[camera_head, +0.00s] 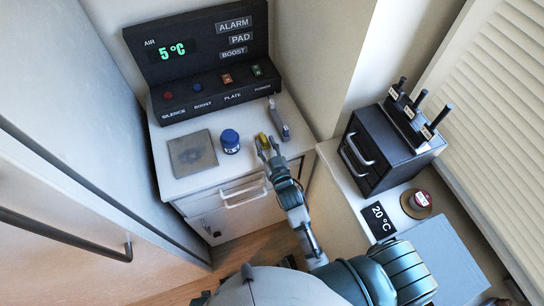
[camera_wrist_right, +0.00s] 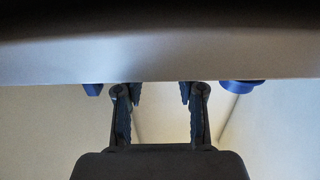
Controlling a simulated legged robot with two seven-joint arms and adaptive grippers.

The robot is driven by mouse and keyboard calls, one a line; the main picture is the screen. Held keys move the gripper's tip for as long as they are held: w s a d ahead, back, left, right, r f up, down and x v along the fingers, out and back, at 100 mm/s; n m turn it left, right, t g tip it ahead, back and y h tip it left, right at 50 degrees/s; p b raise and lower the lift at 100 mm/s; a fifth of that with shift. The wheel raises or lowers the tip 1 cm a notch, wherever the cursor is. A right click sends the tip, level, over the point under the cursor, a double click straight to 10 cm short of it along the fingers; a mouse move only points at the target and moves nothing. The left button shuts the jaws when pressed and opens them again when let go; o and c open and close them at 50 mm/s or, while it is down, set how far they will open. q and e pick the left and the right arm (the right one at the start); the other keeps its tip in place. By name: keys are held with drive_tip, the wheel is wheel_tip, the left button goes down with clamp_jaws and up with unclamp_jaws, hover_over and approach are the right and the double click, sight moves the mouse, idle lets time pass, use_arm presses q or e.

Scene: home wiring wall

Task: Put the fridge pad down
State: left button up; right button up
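A flat grey square pad (camera_head: 193,152) with a darker mark in its middle lies on the left part of the white counter (camera_head: 210,178); I take it as the fridge pad. My right gripper (camera_head: 268,147) is at the counter's front right, to the right of the pad and apart from it. In the right wrist view its two fingers (camera_wrist_right: 159,95) stand apart, with nothing visible between them. A small yellow thing (camera_head: 262,138) is at the fingertips in the head view; I cannot tell if they touch it. My left gripper is not in view.
A blue-lidded jar (camera_head: 230,140) stands between pad and gripper. A grey upright piece (camera_head: 279,119) is behind the gripper. A black control panel (camera_head: 205,60) reading 5 °C stands at the back. A black drawer box (camera_head: 375,150) is at the right. A large door (camera_head: 60,150) fills the left.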

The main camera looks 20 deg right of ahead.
drive_tip(key=s, duration=0.8)
drive_tip(key=shift+s+r, duration=0.25)
